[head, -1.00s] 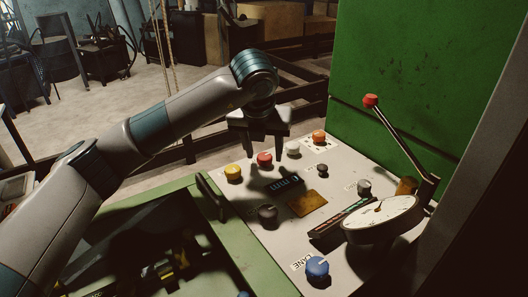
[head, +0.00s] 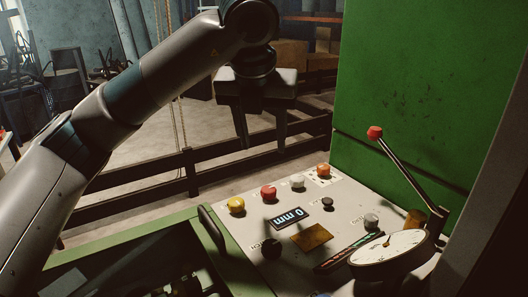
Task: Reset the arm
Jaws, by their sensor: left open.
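My left arm comes in from the left and rises over the machine. My left gripper (head: 258,140) hangs from it, pointing down, open and empty, with its two dark fingers apart. It is above and behind the control panel (head: 345,207), clear of the buttons. The panel carries yellow (head: 236,205), red (head: 269,193), white (head: 297,181) and orange-red (head: 323,171) buttons. A display (head: 287,218) reads "0 mm". A lever with a red knob (head: 375,132) leans up and left beside a round dial gauge (head: 387,248). My right gripper does not show.
A tall green cabinet (head: 420,90) stands behind the panel on the right. A green machine housing with a dark handle (head: 211,229) is at lower left. A dark wooden rail fence (head: 140,191) runs behind. Chairs and boxes are farther back.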

